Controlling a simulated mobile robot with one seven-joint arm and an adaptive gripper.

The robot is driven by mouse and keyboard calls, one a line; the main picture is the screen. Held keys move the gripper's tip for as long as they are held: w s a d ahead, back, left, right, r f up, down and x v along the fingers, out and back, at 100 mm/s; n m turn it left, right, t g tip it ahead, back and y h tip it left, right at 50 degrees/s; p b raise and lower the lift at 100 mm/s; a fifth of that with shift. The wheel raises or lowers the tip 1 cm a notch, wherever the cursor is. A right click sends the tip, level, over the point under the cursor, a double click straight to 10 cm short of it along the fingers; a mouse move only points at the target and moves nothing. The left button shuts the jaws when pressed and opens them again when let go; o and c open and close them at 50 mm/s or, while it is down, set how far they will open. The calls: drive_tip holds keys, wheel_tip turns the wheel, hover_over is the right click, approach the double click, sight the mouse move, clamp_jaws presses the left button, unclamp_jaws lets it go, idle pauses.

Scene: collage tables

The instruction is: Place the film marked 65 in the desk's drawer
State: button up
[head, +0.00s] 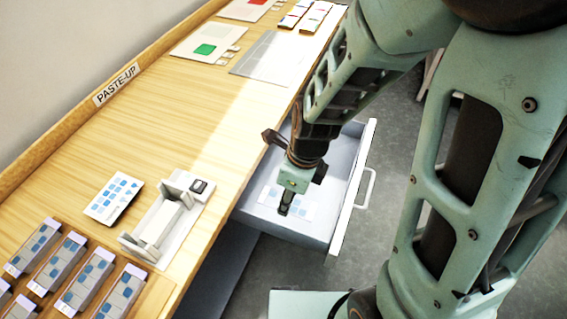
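The desk's drawer (334,228) is pulled out from under the wooden desk and stands open. A pale, clear sheet with light blue marks (308,211) is seen in the drawer, on or just above its floor. It looks like a film, but I cannot read a number on it. My gripper (285,207) points down inside the drawer's outline, over this sheet. Its fingertips look close together and dark. I cannot tell whether they touch or hold the sheet. Part of the sheet is hidden behind my gripper.
A white card with blue marks (113,198) and a pale grey fixture (150,238) lie on the desk (185,115). Several grey blocks with blue squares (88,287) stand at the lower left. Sheets with green (205,50) and red patches lie at the far end.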

drive_tip(key=w+f+b, duration=0.2)
drive_tip(key=w+f, duration=0.1)
drive_tip(key=w, duration=0.1)
drive_tip(key=w+f+b, duration=0.2)
drive_tip(key=w+b, duration=0.1)
drive_tip(key=w, duration=0.1)
drive_tip(key=w+f+b, duration=0.2)
drive_tip(key=w+f, duration=0.1)
drive_tip(key=w, duration=0.1)
drive_tip(key=shift+d+f, duration=0.1)
drive_tip(key=shift+f, duration=0.2)
drive_tip(key=shift+w+f+b, duration=0.2)
drive_tip(key=shift+f+b, duration=0.75)
drive_tip(key=shift+f, duration=0.05)
drive_tip(key=shift+w+f+b, duration=0.2)
drive_tip(key=shift+f+b, duration=0.7)
drive_tip(key=shift+f, duration=0.05)
drive_tip(key=shift+f, duration=0.2)
drive_tip(key=o, duration=0.9)
drive_tip(key=shift+o, duration=0.2)
wheel_tip(320, 180, up, 12)
drive_tip(key=d+p, duration=0.1)
drive_tip(key=p, duration=0.1)
drive_tip(key=shift+s+d+r+p, duration=0.2)
drive_tip(key=shift+s+d+p, duration=0.1)
drive_tip(key=shift+s+p, duration=0.1)
drive_tip(key=shift+w+d, duration=0.1)
drive_tip(key=shift+w, duration=0.05)
